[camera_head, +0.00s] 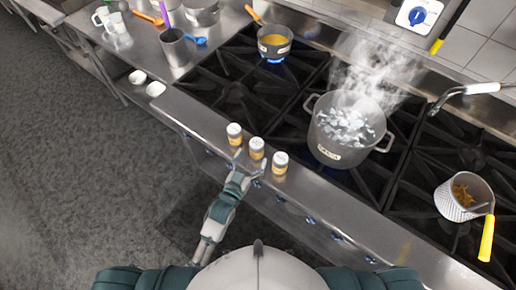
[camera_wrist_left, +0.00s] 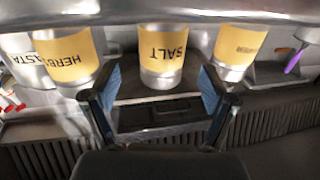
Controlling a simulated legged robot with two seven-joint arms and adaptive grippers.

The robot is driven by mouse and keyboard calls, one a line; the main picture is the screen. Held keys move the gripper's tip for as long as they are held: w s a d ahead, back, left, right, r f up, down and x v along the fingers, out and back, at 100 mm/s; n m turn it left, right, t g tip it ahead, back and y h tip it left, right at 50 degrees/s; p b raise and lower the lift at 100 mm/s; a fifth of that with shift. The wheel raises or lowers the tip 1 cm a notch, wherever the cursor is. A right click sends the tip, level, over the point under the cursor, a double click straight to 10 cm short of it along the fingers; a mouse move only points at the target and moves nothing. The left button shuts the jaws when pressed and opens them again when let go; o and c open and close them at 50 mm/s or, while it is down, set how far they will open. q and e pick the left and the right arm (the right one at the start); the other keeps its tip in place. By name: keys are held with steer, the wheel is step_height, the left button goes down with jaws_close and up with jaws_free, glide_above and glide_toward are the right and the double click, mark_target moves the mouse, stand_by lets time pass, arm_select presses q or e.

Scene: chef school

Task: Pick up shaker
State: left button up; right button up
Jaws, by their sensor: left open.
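Three small shakers with white tops and yellow labels stand in a row on the stove's front ledge: a left shaker (camera_head: 234,134), a middle shaker (camera_head: 256,148) and a right shaker (camera_head: 280,162). In the left wrist view, the salt shaker (camera_wrist_left: 162,55) is in the middle, with the herb shaker (camera_wrist_left: 70,58) and another shaker (camera_wrist_left: 238,50), its label hard to read, on either side. My left gripper (camera_head: 248,172) is open at the middle shaker. In the wrist view its blue-padded fingers (camera_wrist_left: 160,95) stand on either side of the salt shaker. My right gripper is not in view.
A steaming pot (camera_head: 345,130) and a smaller pot of yellow liquid (camera_head: 274,42) sit on the burners. A fry basket (camera_head: 464,196) with a yellow handle is at the right. A metal cup (camera_head: 174,48) and white mugs (camera_head: 115,24) stand at the upper left.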

mark_target(254, 153)
arm_select(q)
steer(key=x, duration=0.4)
steer(key=shift+w+r, duration=0.15)
steer(key=shift+w, duration=0.35)
steer(key=shift+d, duration=0.15)
steer(key=c, duration=1.4)
